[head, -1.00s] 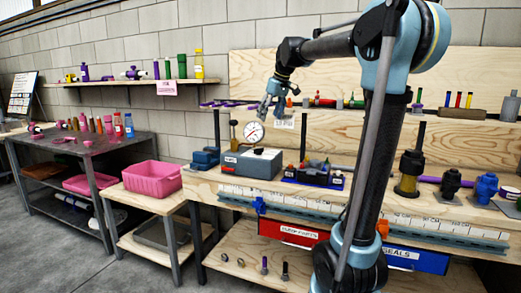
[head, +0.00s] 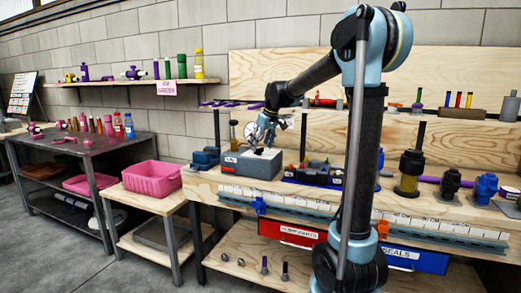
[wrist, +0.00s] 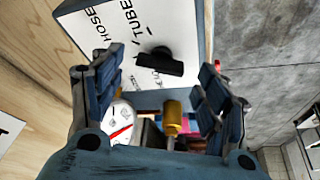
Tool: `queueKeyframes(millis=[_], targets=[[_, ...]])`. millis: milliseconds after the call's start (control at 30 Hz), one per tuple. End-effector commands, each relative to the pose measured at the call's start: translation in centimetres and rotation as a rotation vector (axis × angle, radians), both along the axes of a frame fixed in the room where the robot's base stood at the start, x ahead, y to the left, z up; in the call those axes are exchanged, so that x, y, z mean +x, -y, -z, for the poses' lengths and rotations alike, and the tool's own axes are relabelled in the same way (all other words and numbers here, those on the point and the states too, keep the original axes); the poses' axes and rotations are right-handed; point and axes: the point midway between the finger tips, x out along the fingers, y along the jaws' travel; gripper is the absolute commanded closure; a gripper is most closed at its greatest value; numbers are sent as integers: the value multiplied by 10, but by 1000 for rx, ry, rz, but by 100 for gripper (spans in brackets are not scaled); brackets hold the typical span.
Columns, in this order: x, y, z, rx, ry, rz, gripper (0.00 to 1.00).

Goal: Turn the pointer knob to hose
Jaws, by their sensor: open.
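A grey box (head: 240,165) with a white top panel stands on the workbench. In the wrist view its panel (wrist: 88,25) carries the printed words HOSE and TUBE and short tick marks. The black pointer knob (wrist: 160,63) sits on this panel near TUBE; which mark its tip faces is unclear. My gripper (wrist: 160,78) is open, its fingers apart on either side of the knob's line, with nothing between them. In the head view my gripper (head: 266,130) is just above the box and hides most of the knob.
A dial gauge (wrist: 118,122) and a brass-coloured fitting (wrist: 172,118) show between my fingers in the wrist view. Dark tools and fittings (head: 320,172) stand right of the box. A pink bin (head: 152,180) is on a lower table at left. A wood backboard (head: 270,70) rises behind.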

Motion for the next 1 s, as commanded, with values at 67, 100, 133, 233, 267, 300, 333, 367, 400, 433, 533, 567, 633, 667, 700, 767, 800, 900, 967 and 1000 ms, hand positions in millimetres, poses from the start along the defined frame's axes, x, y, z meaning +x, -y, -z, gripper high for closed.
queueKeyframes(millis=[67, 100, 133, 233, 267, 300, 333, 367, 400, 433, 533, 567, 633, 667, 700, 767, 800, 900, 967, 1000], targets=[[3, -3, 8, 0, 0, 0, 32], [3, -3, 11, 0, 0, 0, 32], [4, -4, 13, 0, 0, 0, 32], [5, -5, 16, 0, 0, 0, 32], [5, -5, 17, 0, 0, 0, 32], [5, -5, 18, 0, 0, 0, 32], [5, -5, 18, 0, 0, 0, 32], [5, -5, 18, 0, 0, 0, 32], [5, -5, 18, 0, 0, 0, 32], [5, -5, 18, 0, 0, 0, 32], [5, -5, 18, 0, 0, 0, 32], [5, -5, 18, 0, 0, 0, 38], [5, -5, 18, 0, 0, 0, 54], [5, -5, 18, 0, 0, 0, 61], [5, -5, 18, 0, 0, 0, 70], [5, -5, 18, 0, 0, 0, 76], [5, -5, 18, 0, 0, 0, 76], [5, -5, 18, 0, 0, 4, 76], [5, -5, 18, -2, 0, 18, 76], [5, -5, 18, -2, 0, 35, 76]])
